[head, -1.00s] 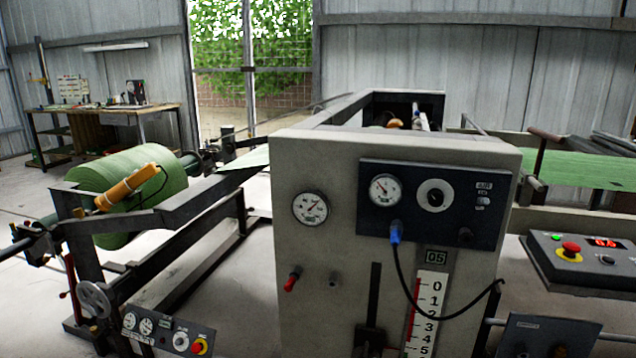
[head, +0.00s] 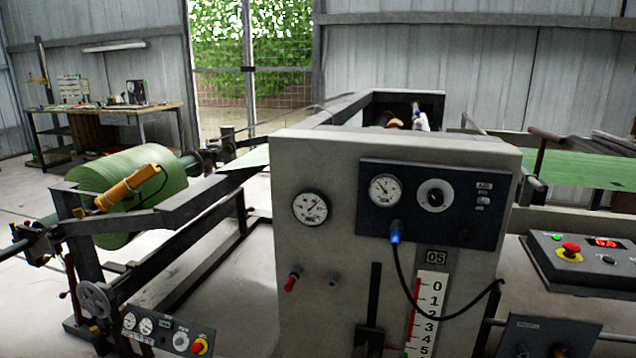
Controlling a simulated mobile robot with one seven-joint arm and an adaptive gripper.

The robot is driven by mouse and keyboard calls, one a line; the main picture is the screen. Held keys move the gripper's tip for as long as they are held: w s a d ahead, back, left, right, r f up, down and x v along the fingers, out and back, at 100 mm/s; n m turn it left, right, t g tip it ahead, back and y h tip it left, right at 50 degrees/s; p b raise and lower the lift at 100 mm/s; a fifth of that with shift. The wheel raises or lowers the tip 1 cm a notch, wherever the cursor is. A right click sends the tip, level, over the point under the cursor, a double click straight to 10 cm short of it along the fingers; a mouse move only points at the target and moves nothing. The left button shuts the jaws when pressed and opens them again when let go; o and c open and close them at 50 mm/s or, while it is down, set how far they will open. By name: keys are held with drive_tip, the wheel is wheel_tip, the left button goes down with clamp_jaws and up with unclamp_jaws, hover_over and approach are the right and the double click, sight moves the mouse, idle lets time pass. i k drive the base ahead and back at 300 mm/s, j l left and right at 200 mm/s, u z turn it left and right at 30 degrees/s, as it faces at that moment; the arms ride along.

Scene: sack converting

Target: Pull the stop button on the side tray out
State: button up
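A red mushroom stop button (head: 571,248) on a yellow base sits on the dark sloped control tray (head: 552,275) at the right of the head view. A green lamp (head: 557,238), a lit red display (head: 605,243) and a dark knob (head: 608,260) share that tray. I cannot tell from here whether the button is pressed in or out. A second red button (head: 200,346) on a yellow base is on the low gauge panel (head: 158,339) at lower left. My gripper is not in view.
A large grey machine cabinet (head: 330,270) with gauges and a looping black cable (head: 405,280) stands in the centre. A green roll (head: 120,190) on a steel frame is at left. A workbench (head: 105,110) stands at the back left. Open floor shows between bench and roll.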

sight(571, 248)
drive_tip(key=z, duration=1.3)
